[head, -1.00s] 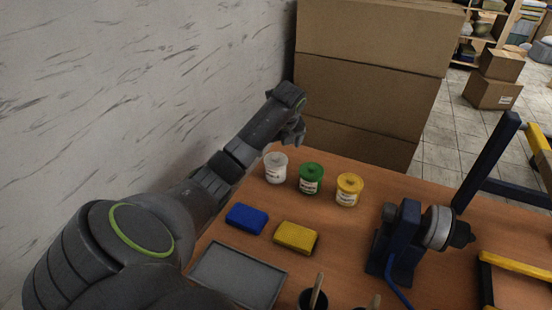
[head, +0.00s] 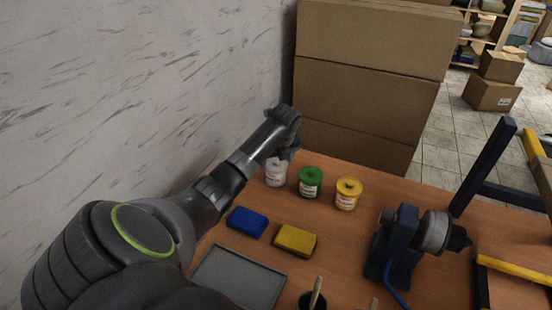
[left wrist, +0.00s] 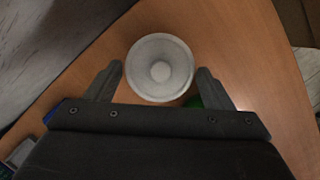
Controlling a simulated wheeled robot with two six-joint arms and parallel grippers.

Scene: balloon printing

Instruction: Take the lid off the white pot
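The white pot (head: 276,176) stands upright at the back left of the table, its top partly hidden by my left gripper in the head view. In the left wrist view its round white lid (left wrist: 160,68), with a knob in the middle, is on the pot. My left gripper (head: 287,155) is just above the pot. In the left wrist view the left gripper's fingers (left wrist: 160,84) are spread apart, one on each side of the lid, with gaps between them and it. My right gripper is not in view.
A green pot (head: 311,183) and a yellow pot (head: 347,194) stand to the right of the white one. A blue block (head: 247,222), a yellow block (head: 295,241) and a grey tray (head: 238,278) lie nearer. Stacked boxes (head: 365,90) rise behind, and a wall (head: 150,80) runs along the left.

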